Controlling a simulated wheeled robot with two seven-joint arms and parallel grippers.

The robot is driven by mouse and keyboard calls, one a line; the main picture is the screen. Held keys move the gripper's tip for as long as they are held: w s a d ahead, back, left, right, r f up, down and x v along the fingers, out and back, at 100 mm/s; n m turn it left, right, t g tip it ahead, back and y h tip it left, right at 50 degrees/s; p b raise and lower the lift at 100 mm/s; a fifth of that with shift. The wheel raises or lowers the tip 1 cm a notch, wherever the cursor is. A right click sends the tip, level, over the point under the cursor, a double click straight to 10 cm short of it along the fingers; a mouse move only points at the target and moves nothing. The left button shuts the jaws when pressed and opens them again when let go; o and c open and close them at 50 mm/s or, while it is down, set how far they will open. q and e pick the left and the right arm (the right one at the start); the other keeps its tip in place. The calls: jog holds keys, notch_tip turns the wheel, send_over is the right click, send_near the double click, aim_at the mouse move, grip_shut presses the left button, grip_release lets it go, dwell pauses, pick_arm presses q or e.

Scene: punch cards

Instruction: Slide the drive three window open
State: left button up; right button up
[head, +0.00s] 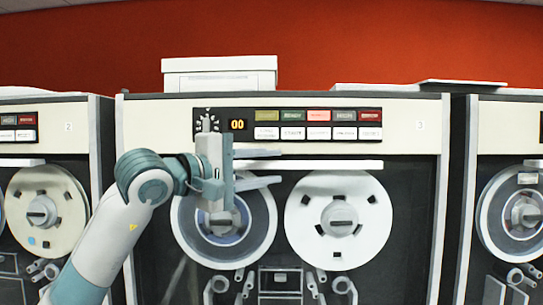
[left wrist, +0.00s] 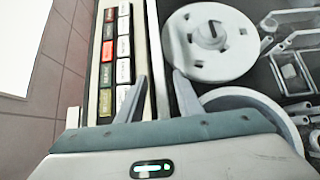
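Drive three (head: 419,126), marked "3", stands in the middle of the head view. Its dark window (head: 405,215) covers two tape reels and looks shut, with a long white handle bar (head: 340,164) along its top. My left gripper (head: 280,166) is in front of the drive's left half, its fingers pointing right. The fingers are apart, one above and one below the bar's line. In the left wrist view the open gripper (left wrist: 160,85) has the pale bar (left wrist: 155,50) running between its fingertips; I cannot tell contact. My right gripper is not in view.
A row of coloured and white buttons (head: 318,124) sits just above the bar. A neighbouring drive marked "2" (head: 68,126) is at the left, and another drive (head: 520,210) at the right. A white box (head: 220,75) lies on top of drive three.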

pick_arm(q)
jog(key=shift+w+d, duration=0.4)
jog(key=shift+d, duration=0.05)
jog(key=shift+c, duration=0.4)
grip_shut()
jog(key=shift+f, duration=0.15)
